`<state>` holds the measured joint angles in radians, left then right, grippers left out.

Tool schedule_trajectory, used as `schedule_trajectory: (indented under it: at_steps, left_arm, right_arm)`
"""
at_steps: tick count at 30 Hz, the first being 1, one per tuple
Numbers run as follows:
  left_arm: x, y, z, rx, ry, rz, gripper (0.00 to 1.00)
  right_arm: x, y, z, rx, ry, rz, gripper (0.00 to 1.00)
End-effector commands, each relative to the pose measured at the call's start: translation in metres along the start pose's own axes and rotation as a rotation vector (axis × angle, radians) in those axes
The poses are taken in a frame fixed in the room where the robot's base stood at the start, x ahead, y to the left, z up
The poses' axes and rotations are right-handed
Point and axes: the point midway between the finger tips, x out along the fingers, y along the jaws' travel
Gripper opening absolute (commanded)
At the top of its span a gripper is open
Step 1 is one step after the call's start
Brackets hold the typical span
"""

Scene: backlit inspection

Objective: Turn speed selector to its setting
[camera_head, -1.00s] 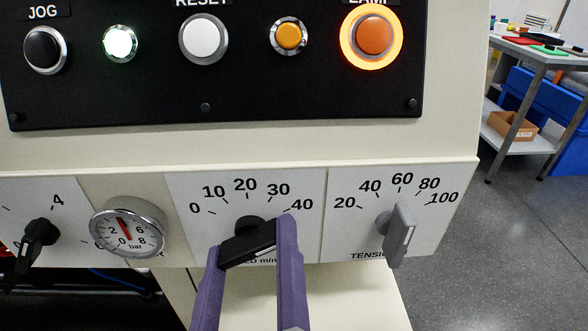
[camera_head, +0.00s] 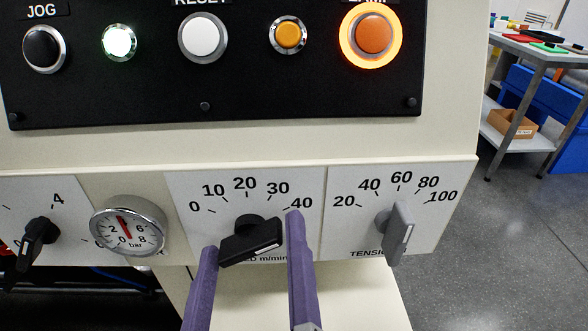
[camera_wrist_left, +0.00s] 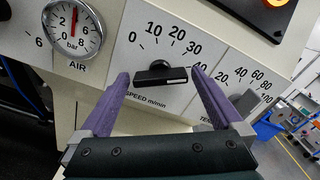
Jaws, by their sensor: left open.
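The speed selector (camera_head: 251,242) is a black knob with a wide handle on a white plate marked 0 to 40 and "m/min". Its handle lies nearly level, tilted up to the right, with a pale line at its right end toward the 40 side. My left gripper (camera_head: 252,232) is open, with one purple finger on each side of the handle. In the left wrist view the selector (camera_wrist_left: 162,75) sits between the fingertips, with a gap at each side. The right gripper is not in view.
A pressure gauge (camera_head: 129,226) is left of the selector plate. A grey tension knob (camera_head: 397,232) is close on the right. Another black knob (camera_head: 37,243) is at far left. Lit buttons, including the ringed lamp button (camera_head: 373,34), are above.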

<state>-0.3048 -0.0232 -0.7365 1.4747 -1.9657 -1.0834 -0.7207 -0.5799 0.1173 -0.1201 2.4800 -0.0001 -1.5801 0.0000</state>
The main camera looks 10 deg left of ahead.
Motion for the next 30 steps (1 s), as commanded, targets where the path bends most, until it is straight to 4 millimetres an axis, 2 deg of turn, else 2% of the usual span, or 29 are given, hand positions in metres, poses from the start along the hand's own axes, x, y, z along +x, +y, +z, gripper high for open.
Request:
schedule_trajectory:
  at_steps: [5,12,18,22,30]
  left_arm:
    - [-0.013,0.001,-0.001,0.000,0.001,0.001,1.00]
    - [-0.061,0.001,-0.003,0.001,0.004,0.001,1.00]
    - [-0.091,0.001,-0.002,0.001,0.003,0.000,1.00]
    - [-0.099,0.000,0.000,0.001,0.000,0.000,1.00]
    - [-0.099,0.000,0.000,0.000,0.000,0.000,1.00]
  right_arm:
    - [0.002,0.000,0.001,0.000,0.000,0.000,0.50]
    - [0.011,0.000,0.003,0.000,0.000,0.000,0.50]
    - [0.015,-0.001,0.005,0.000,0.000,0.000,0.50]
    - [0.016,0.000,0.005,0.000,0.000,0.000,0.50]
    - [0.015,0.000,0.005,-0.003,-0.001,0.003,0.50]
